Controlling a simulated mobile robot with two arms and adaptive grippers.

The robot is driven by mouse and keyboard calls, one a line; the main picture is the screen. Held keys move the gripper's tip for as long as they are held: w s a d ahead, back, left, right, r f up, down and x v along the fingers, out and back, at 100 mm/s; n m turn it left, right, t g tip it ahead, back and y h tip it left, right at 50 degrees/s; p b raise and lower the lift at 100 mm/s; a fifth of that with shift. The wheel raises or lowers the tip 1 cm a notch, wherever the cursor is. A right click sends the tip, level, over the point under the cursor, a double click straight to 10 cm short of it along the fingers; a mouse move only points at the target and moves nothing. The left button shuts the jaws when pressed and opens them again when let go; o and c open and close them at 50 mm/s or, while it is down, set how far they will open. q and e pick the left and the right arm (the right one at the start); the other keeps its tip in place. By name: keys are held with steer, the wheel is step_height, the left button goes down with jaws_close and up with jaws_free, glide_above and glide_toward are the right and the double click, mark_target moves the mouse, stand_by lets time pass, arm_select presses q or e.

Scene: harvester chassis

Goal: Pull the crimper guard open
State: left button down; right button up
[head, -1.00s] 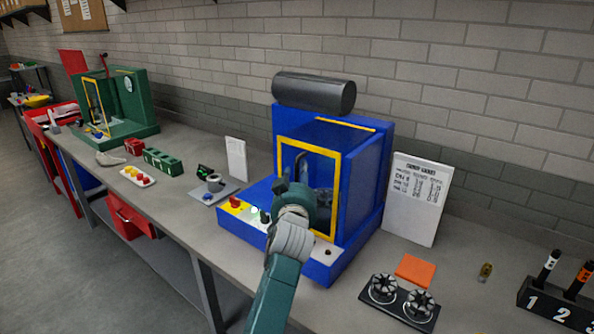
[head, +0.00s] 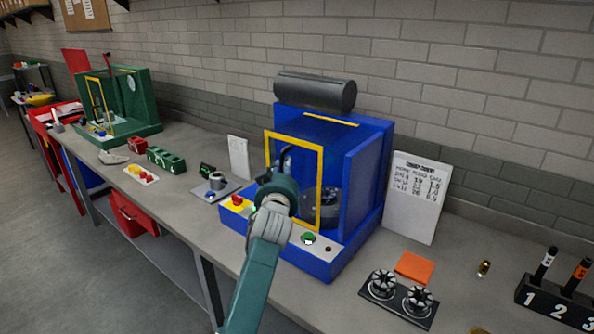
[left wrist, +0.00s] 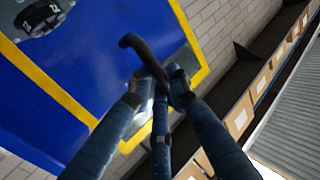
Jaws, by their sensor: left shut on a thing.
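The crimper is a blue machine (head: 362,195) with a black cylinder on top, in the middle of the head view. Its guard is a yellow-framed door (head: 322,185), standing partly out from the blue housing. My left gripper (head: 283,165) is at the guard's left side, shut on its dark handle. In the left wrist view, the fingers (left wrist: 156,92) close around the dark, hooked handle (left wrist: 143,52), with the yellow frame (left wrist: 62,88) behind. A dark round tool shows inside the housing. My right gripper is not in view.
A green button (head: 309,239) and a red one (head: 237,200) are on the blue base. A printed white board (head: 416,197) leans at right. A black tray with two round parts (head: 382,297) and an orange pad (head: 415,268) lie on the bench. A green machine (head: 130,105) stands far left.

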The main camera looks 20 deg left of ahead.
arm_select(q)
steer(key=w+a, duration=0.5)
steer(key=a, duration=0.8)
steer(key=shift+a+f+b, duration=0.15)
steer(key=shift+b, duration=0.15)
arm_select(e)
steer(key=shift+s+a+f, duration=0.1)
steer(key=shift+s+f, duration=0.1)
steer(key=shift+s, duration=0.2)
arm_select(q)
steer(key=c, duration=1.7)
jaws_free()
steer(key=shift+w, duration=0.15)
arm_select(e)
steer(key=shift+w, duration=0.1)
arm_select(q)
steer(key=v, duration=1.2)
steer(key=shift+f, duration=0.15)
